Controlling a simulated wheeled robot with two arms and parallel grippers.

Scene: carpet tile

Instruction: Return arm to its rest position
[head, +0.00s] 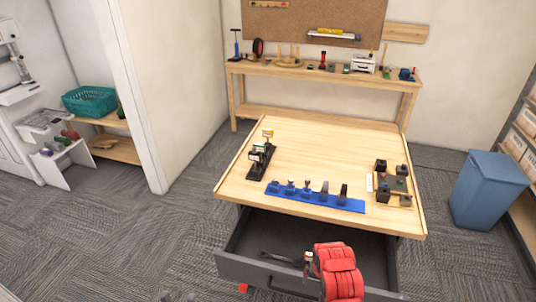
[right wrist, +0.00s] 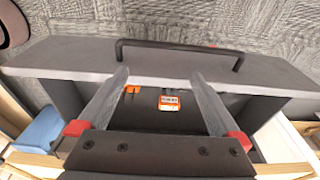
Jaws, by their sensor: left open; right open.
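My right arm's red links (head: 337,272) rise from the bottom of the head view over the open drawer. In the right wrist view my right gripper (right wrist: 160,76) is open, its two grey fingers apart with nothing between them, above the drawer. In the head view the red links hide most of this gripper. My left gripper (head: 178,297) shows only as small grey tips at the bottom edge, apart from each other and clear of the drawer.
The dark drawer (head: 232,262) is pulled out under the wooden table (head: 315,160); its handle shows in the wrist view (right wrist: 180,45). An orange-labelled item (right wrist: 170,102) lies inside. A blue rack (head: 315,200) stands on the table. A blue bin (head: 487,190) stands right.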

